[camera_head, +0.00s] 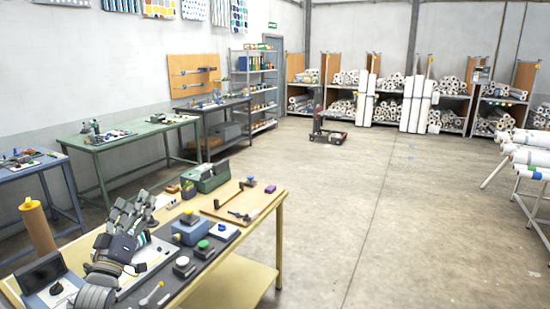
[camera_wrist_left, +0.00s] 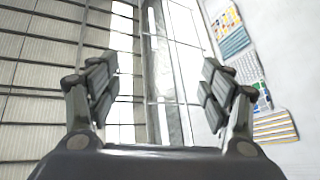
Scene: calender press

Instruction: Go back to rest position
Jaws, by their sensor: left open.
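My left gripper (camera_head: 136,207) is raised at the left end of the front workbench (camera_head: 272,210), its fingers pointing up and away. In the left wrist view my left gripper (camera_wrist_left: 160,90) has its two fingers spread wide with nothing between them. My right gripper is in neither view. My left arm hides part of the bench top.
The bench carries a green toolbox-like unit (camera_head: 205,176), a blue-grey box (camera_head: 190,231), small button boxes (camera_head: 184,267) and a wooden board (camera_head: 243,200). A brown roll (camera_head: 38,227) stands left. Open floor (camera_head: 370,225) lies to the right, with roll racks (camera_head: 470,115) behind.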

